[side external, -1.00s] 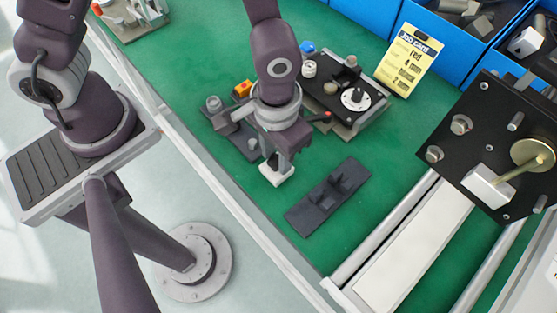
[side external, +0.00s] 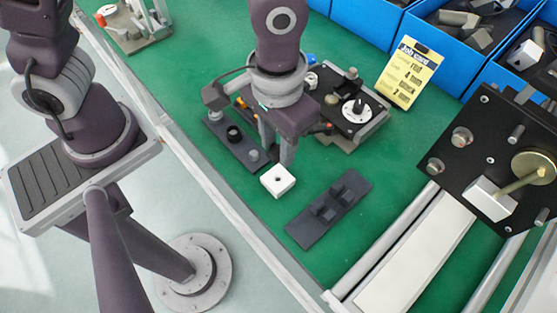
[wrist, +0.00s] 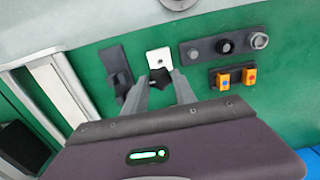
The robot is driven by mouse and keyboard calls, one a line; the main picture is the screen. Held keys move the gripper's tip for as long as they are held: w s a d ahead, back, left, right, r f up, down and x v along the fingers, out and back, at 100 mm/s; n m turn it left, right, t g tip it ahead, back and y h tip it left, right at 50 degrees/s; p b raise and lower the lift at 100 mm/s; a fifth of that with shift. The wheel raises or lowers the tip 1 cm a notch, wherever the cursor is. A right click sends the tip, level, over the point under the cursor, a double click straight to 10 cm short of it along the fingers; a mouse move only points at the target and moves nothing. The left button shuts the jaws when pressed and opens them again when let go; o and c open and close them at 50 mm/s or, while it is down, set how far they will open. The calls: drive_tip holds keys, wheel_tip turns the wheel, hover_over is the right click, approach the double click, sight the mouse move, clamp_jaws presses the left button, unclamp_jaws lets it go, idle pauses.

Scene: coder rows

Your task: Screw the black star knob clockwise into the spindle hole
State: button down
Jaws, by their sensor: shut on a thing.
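A white block (side external: 278,181) with a small dark hole in its top stands on the green mat; it also shows in the wrist view (wrist: 159,56). I take this hole to be the spindle hole. My gripper (side external: 277,155) is above and behind the block, apart from it. In the wrist view, my gripper (wrist: 160,80) is shut on a black piece (wrist: 160,77), seemingly the star knob, between the fingertips. Its shape is small and partly hidden; in the side view the fingers hide it.
A dark fixture (side external: 328,208) lies right of the block. A grey plate (side external: 215,127) with round parts lies left. A dial panel (side external: 357,118), job card (side external: 408,73) and blue bins (side external: 370,15) are behind. A black plate (side external: 490,150) with a shaft stands right.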

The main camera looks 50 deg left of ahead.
drive_tip(key=r, duration=0.7)
drive_tip(key=shift+w+r, duration=0.15)
drive_tip(key=shift+w, duration=0.05)
drive_tip(key=w+a+n, duration=0.3)
drive_tip(key=w+a, duration=0.3)
drive_tip(key=w, duration=0.5)
drive_tip(key=w+a+n, duration=0.3)
drive_tip(key=w+a, duration=0.4)
drive_tip(key=w, duration=0.3)
drive_tip(key=shift+w+f, duration=0.15)
drive_tip(key=shift+f, duration=2.15)
drive_tip(key=shift+w+f, duration=0.15)
drive_tip(key=shift+f, duration=2.15)
drive_tip(key=shift+f, duration=0.3)
drive_tip(key=shift+f, duration=0.2)
drive_tip(key=shift+f, duration=0.35)
